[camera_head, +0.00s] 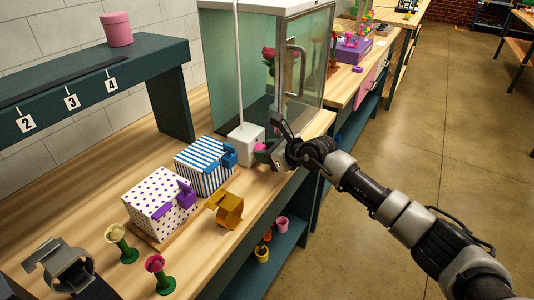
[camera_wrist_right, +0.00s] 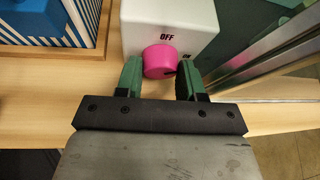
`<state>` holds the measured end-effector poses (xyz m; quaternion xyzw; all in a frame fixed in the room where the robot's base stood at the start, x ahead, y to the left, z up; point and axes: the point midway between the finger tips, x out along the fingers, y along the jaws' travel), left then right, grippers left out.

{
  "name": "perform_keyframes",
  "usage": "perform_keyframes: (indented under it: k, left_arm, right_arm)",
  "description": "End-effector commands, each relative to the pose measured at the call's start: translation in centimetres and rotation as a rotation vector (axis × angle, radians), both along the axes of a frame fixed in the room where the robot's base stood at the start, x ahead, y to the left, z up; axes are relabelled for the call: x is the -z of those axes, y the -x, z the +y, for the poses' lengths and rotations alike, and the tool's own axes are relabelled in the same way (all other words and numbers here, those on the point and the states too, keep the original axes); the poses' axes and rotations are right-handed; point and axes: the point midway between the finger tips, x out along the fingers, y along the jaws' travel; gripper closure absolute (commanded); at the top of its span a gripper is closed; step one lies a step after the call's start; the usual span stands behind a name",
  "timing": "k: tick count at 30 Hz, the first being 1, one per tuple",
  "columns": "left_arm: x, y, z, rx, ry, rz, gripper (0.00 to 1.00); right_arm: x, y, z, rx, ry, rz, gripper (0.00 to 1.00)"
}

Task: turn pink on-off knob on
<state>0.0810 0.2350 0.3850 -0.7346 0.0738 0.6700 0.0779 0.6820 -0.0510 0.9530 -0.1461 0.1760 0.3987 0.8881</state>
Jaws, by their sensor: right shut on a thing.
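The pink knob (camera_wrist_right: 159,61) sits on the front of a white box marked OFF at the top and another label, partly hidden, at its right. The white box (camera_head: 246,138) stands at the glass case's front left corner in the head view, where the pink knob (camera_head: 260,147) shows small. My right gripper (camera_wrist_right: 158,75) is around the knob, one green finger on each side, shut on it. A dark mark on the knob points to the lower right. In the head view my right gripper (camera_head: 266,150) reaches the box from the right. My left gripper (camera_head: 52,262) is at the lower left, apparently open and empty.
A glass case (camera_head: 262,65) with a rose inside stands behind the box. A blue-striped box (camera_head: 204,166), a purple-dotted box (camera_head: 158,205) and a golden bracket-like object (camera_head: 226,210) stand on the wooden counter. Two flower-like stands (camera_head: 122,246) are near the left gripper.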

Motion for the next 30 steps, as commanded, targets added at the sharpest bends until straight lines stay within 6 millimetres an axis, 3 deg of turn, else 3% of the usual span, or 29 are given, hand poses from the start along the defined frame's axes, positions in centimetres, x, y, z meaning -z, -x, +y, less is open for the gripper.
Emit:
perform_keyframes:
  k: [14, 15, 19, 30]
  left_arm:
    - [0.07, 0.0, 0.01, 0.0, 0.0, 0.0, 0.17]
    - [0.07, 0.0, 0.01, 0.0, 0.0, 0.0, 0.17]
    - [0.07, 0.0, 0.01, 0.0, 0.0, 0.0, 0.17]
    - [0.08, 0.0, 0.01, 0.0, 0.0, 0.0, 0.17]
  right_arm:
    - [0.05, -0.03, -0.08, 0.002, -0.006, 0.013, 0.85]
    - [0.06, -0.03, -0.08, 0.002, -0.006, 0.013, 0.56]
    - [0.05, -0.03, -0.06, 0.001, -0.007, 0.012, 0.37]
    - [-0.23, 0.33, -0.51, 0.001, -0.007, 0.011, 0.37]
